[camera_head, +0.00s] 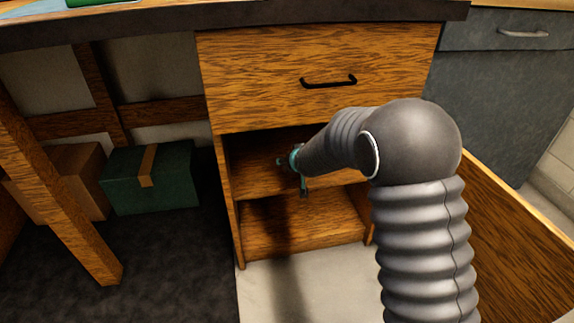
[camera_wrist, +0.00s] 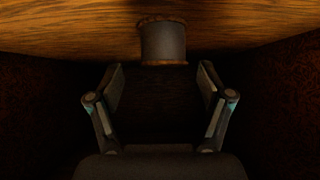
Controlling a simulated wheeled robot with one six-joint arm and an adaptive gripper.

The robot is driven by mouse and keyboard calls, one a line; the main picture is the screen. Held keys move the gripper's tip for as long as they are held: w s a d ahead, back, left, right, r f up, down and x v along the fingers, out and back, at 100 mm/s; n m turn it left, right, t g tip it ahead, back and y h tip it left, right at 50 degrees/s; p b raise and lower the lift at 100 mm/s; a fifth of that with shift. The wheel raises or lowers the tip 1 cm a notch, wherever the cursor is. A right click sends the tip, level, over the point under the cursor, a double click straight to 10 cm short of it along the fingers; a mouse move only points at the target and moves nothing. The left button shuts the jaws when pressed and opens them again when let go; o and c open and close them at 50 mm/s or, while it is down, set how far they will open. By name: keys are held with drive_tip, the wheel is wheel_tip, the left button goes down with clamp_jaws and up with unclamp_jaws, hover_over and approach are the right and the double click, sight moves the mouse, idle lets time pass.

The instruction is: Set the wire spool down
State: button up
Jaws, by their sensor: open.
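The wire spool (camera_wrist: 163,43) is a grey cylinder with brown rims at both ends. In the wrist view it is against a wooden surface (camera_wrist: 70,35), just beyond my fingertips and centred between them. My gripper (camera_wrist: 161,75) is open, with both fingers apart from the spool and nothing between them. In the head view my gripper (camera_head: 299,170) reaches into the open cabinet, at the upper shelf (camera_head: 258,178). The spool cannot be made out there; my arm and the shadow cover part of the opening.
A closed drawer (camera_head: 260,75) with a black handle is above the opening. The cabinet door (camera_head: 515,240) stands open at right. A lower shelf (camera_head: 300,232) looks empty. A green box (camera_head: 175,185) and a brown box (camera_head: 80,170) sit under the desk at left.

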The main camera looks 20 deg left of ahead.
drive_tip(key=shift+a+x, duration=0.1)
drive_tip(key=shift+x, duration=1.3)
drive_tip(key=shift+a+x, duration=0.15)
drive_tip(key=shift+x, duration=1.3)
drive_tip(key=shift+s, duration=0.2)
drive_tip(key=c, duration=1.3)
drive_tip(key=shift+r, duration=0.15)
